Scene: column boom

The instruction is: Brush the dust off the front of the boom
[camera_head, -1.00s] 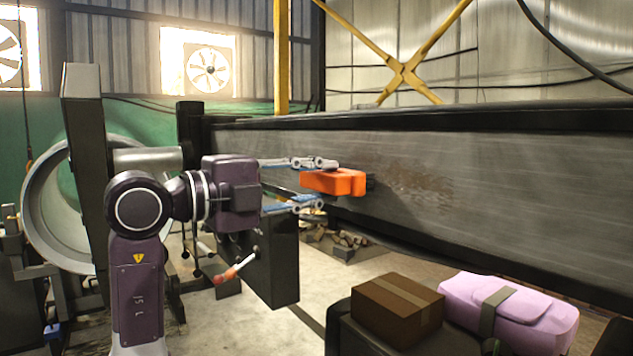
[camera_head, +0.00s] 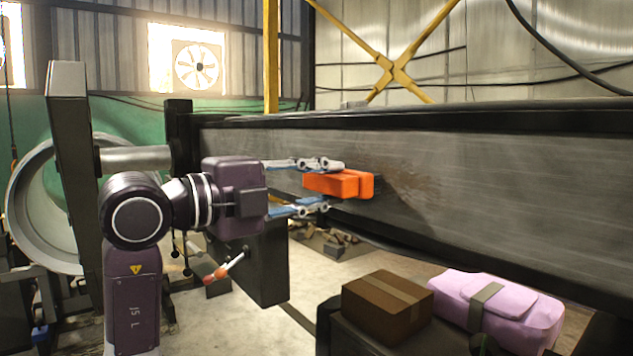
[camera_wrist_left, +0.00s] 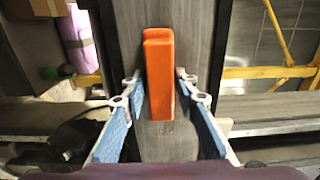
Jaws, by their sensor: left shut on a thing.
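The boom (camera_head: 520,190) is a long dark grey beam running from the left back to the right front. Its front face carries a brownish dusty patch (camera_head: 415,185) just right of the brush. My left gripper (camera_head: 328,186) is shut on an orange brush (camera_head: 338,183) and holds it at the front face. In the left wrist view the orange brush (camera_wrist_left: 159,75) stands upright between the finger pads, with the boom (camera_wrist_left: 195,35) behind it. The bristles are hidden, so I cannot tell whether they touch the face. My right gripper is out of view.
A brown box (camera_head: 388,305) and a pink bundle with a strap (camera_head: 500,305) sit on a dark surface below the boom. A dark post (camera_head: 70,160) and a large grey ring (camera_head: 25,205) stand at the left. Concrete floor shows below the gripper.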

